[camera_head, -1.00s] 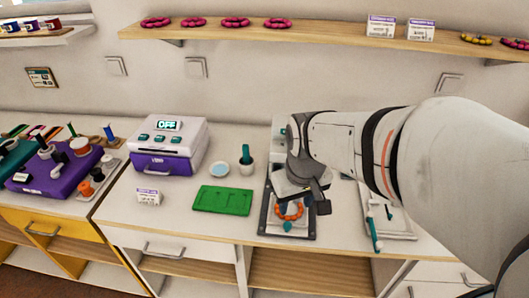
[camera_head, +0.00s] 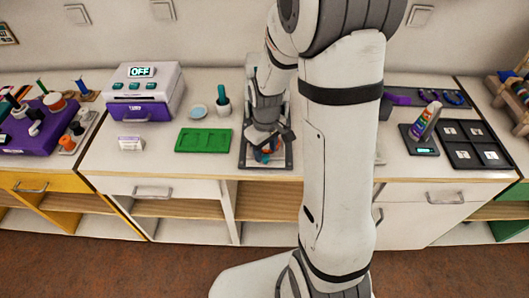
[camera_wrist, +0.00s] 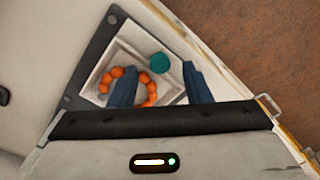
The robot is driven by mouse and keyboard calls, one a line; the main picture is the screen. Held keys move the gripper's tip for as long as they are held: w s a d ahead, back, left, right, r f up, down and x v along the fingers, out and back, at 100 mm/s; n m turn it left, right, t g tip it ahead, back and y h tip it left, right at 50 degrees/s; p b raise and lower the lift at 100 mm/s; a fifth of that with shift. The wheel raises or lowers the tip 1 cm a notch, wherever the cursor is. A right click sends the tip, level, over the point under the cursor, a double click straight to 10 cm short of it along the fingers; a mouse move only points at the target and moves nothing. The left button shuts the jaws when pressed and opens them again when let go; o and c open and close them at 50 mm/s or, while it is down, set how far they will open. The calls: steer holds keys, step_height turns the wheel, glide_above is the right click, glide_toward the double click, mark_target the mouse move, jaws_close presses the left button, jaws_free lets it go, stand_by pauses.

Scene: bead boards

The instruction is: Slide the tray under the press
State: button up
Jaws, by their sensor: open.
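A light tray (camera_wrist: 128,55) lies on a dark base plate (camera_head: 248,160). In the head view my gripper (camera_head: 270,142) hides most of the tray and beads. The press appears to stand at the back of the base plate, mostly hidden behind my arm.
A green board (camera_head: 204,140) lies left of the base plate. A purple-fronted oven (camera_head: 146,92) is further left. A scale (camera_head: 420,143) and dark compartment tray (camera_head: 474,146) are at right.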

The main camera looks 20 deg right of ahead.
steer(key=shift+f, duration=1.05)
steer(key=shift+c, duration=0.2)
jaws_close()
steer(key=shift+w, duration=0.1)
